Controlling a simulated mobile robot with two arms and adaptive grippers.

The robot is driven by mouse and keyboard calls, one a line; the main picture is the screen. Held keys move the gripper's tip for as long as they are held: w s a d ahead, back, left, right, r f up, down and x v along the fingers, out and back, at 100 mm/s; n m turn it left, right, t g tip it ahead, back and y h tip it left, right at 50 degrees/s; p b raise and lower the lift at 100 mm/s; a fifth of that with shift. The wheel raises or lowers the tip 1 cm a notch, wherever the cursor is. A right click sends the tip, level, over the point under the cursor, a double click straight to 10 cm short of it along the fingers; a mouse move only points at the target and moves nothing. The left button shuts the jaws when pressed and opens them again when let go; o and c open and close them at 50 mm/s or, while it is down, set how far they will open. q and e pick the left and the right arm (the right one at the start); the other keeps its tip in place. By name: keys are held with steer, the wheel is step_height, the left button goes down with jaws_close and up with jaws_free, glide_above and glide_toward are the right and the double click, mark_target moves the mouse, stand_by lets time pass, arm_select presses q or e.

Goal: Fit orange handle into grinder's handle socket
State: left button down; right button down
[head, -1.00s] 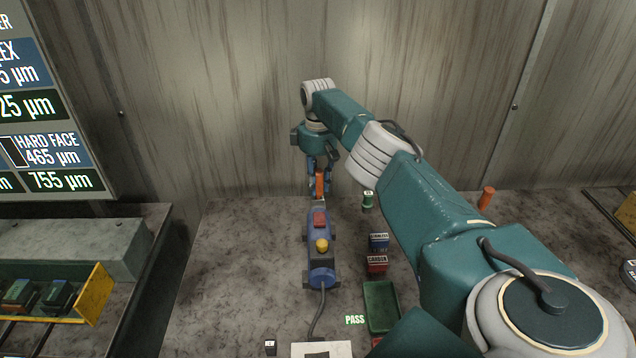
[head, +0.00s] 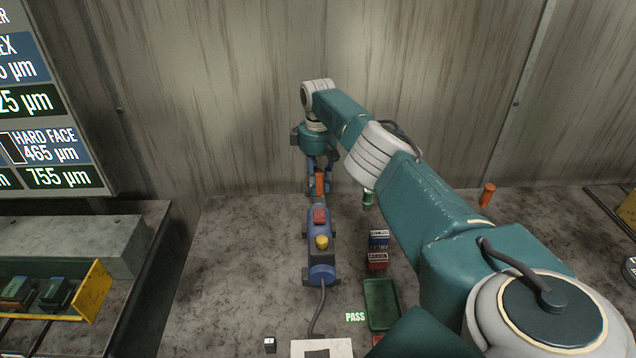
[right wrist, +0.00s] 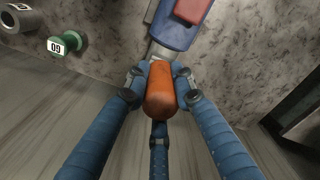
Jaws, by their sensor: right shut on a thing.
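The grinder lies on the table with a red block and a yellow knob on top. My left gripper is not in view.
A green spool (head: 368,198), a blue box (head: 379,239), a red box (head: 377,261) and a green tray (head: 381,303) stand right of the grinder. Another orange peg (head: 487,195) stands at the back right.

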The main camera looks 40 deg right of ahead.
steer(key=shift+f, duration=0.3)
steer(key=c, duration=1.4)
jaws_free()
steer(key=shift+r, duration=0.1)
step_height(320, 180, up, 12)
steer(key=shift+f, duration=0.1)
steer(key=shift+f, duration=0.1)
